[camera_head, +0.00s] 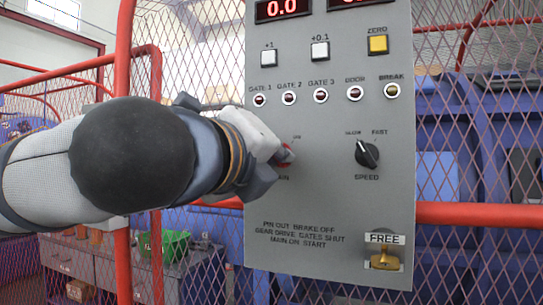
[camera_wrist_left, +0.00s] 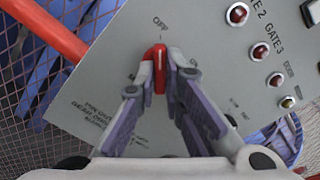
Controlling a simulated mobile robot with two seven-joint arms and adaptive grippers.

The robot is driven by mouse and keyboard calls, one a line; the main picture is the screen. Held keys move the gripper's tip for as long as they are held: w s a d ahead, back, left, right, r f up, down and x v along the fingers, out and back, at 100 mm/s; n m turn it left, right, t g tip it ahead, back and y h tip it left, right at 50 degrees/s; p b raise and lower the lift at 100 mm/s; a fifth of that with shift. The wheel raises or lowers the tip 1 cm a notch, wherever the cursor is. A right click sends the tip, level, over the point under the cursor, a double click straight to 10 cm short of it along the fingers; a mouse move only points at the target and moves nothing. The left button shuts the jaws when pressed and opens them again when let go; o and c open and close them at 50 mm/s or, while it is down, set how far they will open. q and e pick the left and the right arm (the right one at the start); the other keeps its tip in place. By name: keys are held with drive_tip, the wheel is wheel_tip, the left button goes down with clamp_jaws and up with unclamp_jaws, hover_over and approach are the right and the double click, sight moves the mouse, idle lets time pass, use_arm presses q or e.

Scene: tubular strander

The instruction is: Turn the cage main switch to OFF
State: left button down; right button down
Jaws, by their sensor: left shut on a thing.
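The main switch is a red knob (camera_wrist_left: 159,72) on the grey control panel (camera_wrist_left: 120,65). In the head view only a small red part of the knob (camera_head: 287,154) shows past my left gripper (camera_head: 280,158). In the left wrist view the two fingertips of my left gripper (camera_wrist_left: 160,78) are closed on either side of the knob. A pale line on the knob points up in that view, towards the OFF label (camera_wrist_left: 160,22). Much of the knob and the MAIN label are hidden by the gripper. My right gripper is not in view.
The panel (camera_head: 330,205) also carries a black speed knob (camera_head: 367,154), a row of lamps (camera_head: 321,96), push buttons (camera_head: 320,51) and a brass lock under a FREE label (camera_head: 384,256). Red rails (camera_head: 480,215) and wire mesh stand around the panel.

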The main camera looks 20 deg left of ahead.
use_arm(q)
drive_tip(key=shift+r, duration=0.1)
drive_tip(key=c, duration=1.7)
unclamp_jaws()
drive_tip(key=s, duration=1.2)
drive_tip(key=shift+a, duration=0.25)
